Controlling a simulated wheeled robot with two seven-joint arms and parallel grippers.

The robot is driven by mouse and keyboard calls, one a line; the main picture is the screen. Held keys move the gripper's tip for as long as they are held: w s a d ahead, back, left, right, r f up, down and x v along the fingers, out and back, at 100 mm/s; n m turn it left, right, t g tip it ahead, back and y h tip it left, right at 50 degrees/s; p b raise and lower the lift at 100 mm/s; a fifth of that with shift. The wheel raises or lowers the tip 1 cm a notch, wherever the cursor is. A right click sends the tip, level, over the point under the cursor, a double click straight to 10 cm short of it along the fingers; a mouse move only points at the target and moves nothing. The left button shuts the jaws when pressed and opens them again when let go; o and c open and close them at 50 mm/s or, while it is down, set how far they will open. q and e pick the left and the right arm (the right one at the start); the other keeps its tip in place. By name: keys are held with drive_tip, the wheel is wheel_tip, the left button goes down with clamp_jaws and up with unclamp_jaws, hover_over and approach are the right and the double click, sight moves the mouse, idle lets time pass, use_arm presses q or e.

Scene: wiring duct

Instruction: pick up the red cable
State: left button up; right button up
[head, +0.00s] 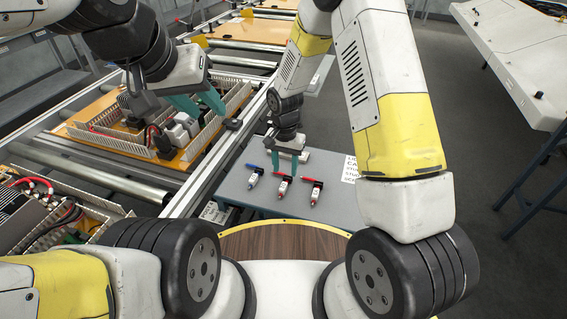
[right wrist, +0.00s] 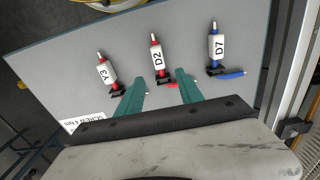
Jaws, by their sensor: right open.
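Two cables with red ends and white labels lie on a grey table (head: 235,187). The middle one, D2, is red (head: 283,187) and also shows in the right wrist view (right wrist: 157,58); the other, Y3, is red (head: 314,192) and also shows there (right wrist: 106,73). A blue cable, D7 (head: 253,178), lies beside them (right wrist: 216,48). My left gripper (head: 208,114) is open above the wiring board.
The wiring board (head: 94,105) with white slotted ducts and components lies on the roller conveyor left of the table. Another component panel (head: 40,205) is at the lower left. A printed label (right wrist: 82,122) lies on the table near Y3. Bare table surrounds the cables.

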sight(285, 179)
wheel_tip(285, 179, down, 6)
drive_tip(key=shift+s+a+r, duration=0.1)
clamp_jaws()
